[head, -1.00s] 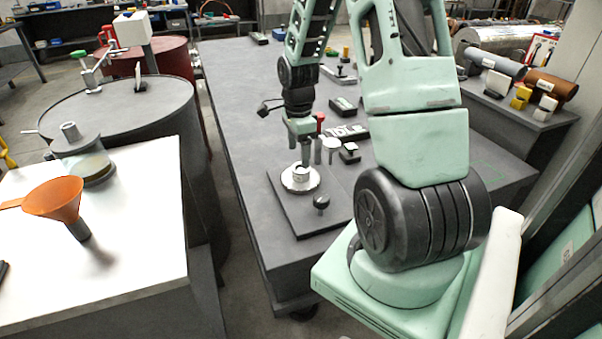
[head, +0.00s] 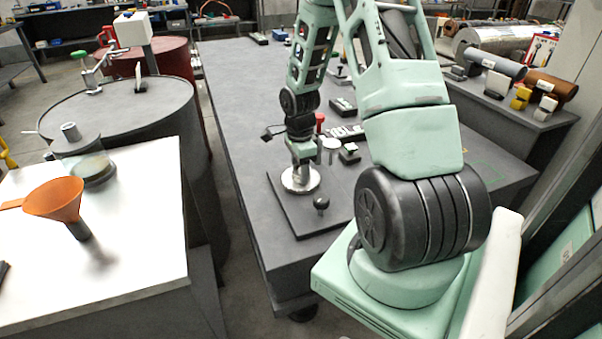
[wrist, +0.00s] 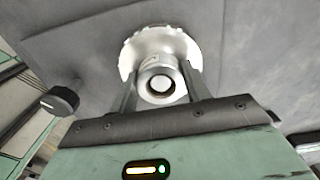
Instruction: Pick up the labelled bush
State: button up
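The bush (wrist: 160,82) is a shiny metal sleeve with a dark round bore, on a pale round metal base (wrist: 150,40) with a notched rim. In the wrist view it stands between the two fingers of my gripper (wrist: 162,85), one finger on each side. Any gap there is too small to tell whether they touch it. In the head view my gripper (head: 300,172) points down over the round metal base (head: 303,184), which sits on a dark plate (head: 300,222). The gripper hides most of the bush there. No label on it is readable.
A black knob (head: 321,203) stands on the plate near the bush and shows in the wrist view (wrist: 60,100). A red-topped peg (head: 320,120) and small blocks stand behind. The grey table (head: 235,95) is clear toward the left and back.

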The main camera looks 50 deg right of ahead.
jog(key=c, duration=0.6)
jog(key=shift+o, duration=0.2)
jog(key=shift+r, duration=0.1)
notch_tip(320, 180, up, 11)
jog(key=p, duration=0.1)
jog(key=shift+s, duration=0.1)
